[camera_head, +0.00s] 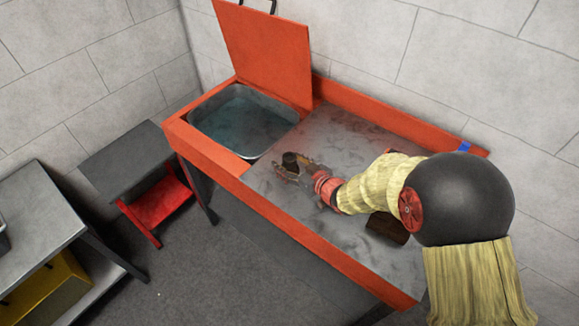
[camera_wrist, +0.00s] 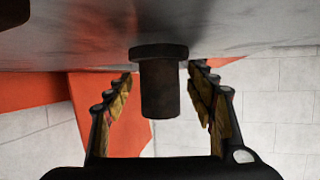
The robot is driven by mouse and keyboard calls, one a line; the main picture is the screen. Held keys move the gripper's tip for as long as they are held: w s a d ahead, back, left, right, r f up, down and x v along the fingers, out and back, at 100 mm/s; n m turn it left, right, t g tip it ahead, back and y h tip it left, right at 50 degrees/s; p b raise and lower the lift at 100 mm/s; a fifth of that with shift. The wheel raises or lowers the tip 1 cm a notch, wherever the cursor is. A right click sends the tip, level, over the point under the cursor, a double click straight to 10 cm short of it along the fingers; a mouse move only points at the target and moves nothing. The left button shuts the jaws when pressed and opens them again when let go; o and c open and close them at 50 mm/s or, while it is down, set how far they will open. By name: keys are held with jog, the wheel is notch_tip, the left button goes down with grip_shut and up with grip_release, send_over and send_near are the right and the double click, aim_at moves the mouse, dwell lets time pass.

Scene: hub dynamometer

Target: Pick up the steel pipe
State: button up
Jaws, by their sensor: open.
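The steel pipe (camera_head: 290,158) is a short dark cylinder on the grey worktop near the basin. In the wrist view the pipe (camera_wrist: 160,88) has a wider flange at the end against the worktop, and the picture is upside down, so it stands upright. My gripper (camera_head: 292,170) is low over the worktop at the pipe. In the wrist view my gripper (camera_wrist: 162,76) is open, with one finger on each side of the pipe and a visible gap on both sides. I see no finger touching it.
The orange bench has a water-filled basin (camera_head: 240,122) at left with its orange lid (camera_head: 264,50) raised. A dark brown block (camera_head: 387,229) lies on the worktop (camera_head: 345,138) under my arm. A small blue item (camera_head: 464,146) is at the back right rim. A grey table (camera_head: 40,215) stands left.

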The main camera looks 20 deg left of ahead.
jog(key=shift+c, duration=0.2)
jog(key=shift+s+f, duration=0.1)
grip_shut()
dwell(0.5)
